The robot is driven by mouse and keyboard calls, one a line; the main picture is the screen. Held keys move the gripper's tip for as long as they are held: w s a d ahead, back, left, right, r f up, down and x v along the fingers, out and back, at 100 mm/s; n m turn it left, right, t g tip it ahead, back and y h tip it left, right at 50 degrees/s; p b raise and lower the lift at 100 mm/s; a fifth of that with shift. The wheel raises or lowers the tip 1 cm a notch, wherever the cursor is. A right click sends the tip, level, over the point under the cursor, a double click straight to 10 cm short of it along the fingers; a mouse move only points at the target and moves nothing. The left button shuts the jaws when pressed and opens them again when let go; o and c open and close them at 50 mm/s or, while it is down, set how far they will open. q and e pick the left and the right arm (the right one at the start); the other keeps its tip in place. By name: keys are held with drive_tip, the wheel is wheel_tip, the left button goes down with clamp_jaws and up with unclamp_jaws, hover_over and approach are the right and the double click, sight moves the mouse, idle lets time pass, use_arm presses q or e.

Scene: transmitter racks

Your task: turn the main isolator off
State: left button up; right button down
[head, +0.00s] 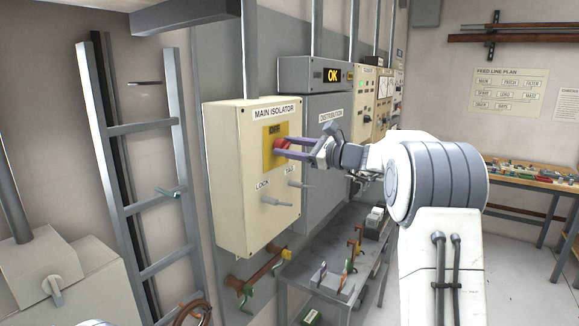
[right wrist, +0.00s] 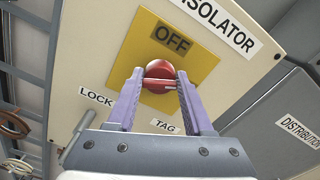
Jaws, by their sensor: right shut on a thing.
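The main isolator (head: 230,170) is a cream box on the wall at the left centre. Its front carries a yellow plate (head: 269,158), which also shows in the right wrist view (right wrist: 200,62). The word OFF stands on the plate above a red rotary handle (head: 281,146). In the right wrist view the red handle (right wrist: 159,70) sits between the fingertips. My right gripper (head: 287,147) reaches in from the right and is shut on the handle, its fingers hiding part of it. My left gripper is not in view.
LOCK and TAG fittings (head: 277,202) stick out below the plate. The grey distribution cabinet (head: 325,140) stands right beside the isolator, under an OK display (head: 333,75). A ladder (head: 145,128) is at the left. A low grey bench (head: 325,265) with small parts is below.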

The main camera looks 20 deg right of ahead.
drive_tip(key=n+b, duration=0.2)
drive_tip(key=b, duration=0.1)
drive_tip(key=n+b, duration=0.3)
drive_tip(key=b, duration=0.1)
drive_tip(key=n+b, duration=0.3)
drive_tip(key=shift+f, duration=0.3)
drive_tip(key=n+b, duration=0.3)
drive_tip(key=shift+r+n+b, duration=0.1)
drive_tip(key=shift+n+b, duration=0.3)
drive_tip(key=shift+n, duration=0.5)
drive_tip(key=shift+c, duration=1.6)
unclamp_jaws()
drive_tip(key=shift+s, duration=0.15)
